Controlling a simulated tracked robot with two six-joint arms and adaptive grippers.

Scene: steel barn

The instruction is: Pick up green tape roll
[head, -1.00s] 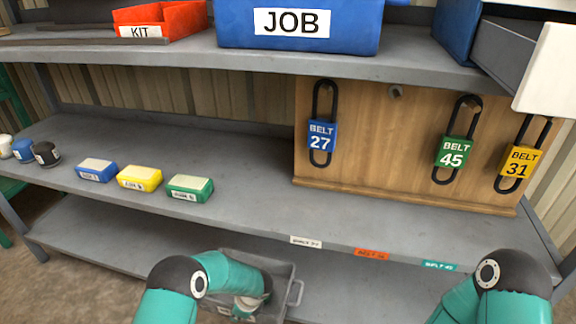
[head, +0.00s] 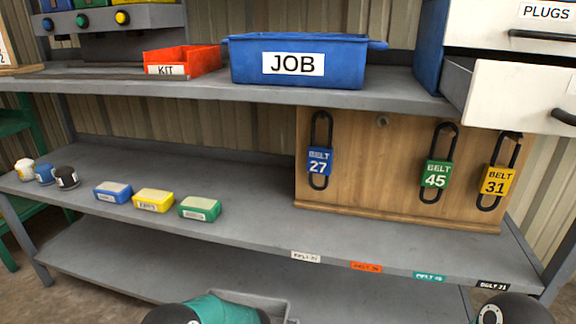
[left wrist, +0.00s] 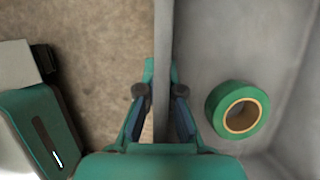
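The green tape roll (left wrist: 218,103) lies flat in a grey bin (left wrist: 202,45) in the left wrist view, near the bin's lower right corner. My left gripper (left wrist: 160,95) is open, its two fingers apart on either side of the bin's wall in this view. The tape is to the right of both fingers, and nothing is held. I cannot tell whether the fingers touch the wall. In the head view only the rim of the grey bin (head: 284,306) shows behind my left arm; the tape and left gripper are hidden there. My right gripper is out of view.
A grey shelf (head: 250,225) above the bin holds blue, yellow and green boxes (head: 200,208) and several small jars (head: 66,178). Belt locks hang on a wooden board (head: 375,180). A blue JOB bin (head: 345,65) stands higher, beside an open drawer (head: 515,95).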

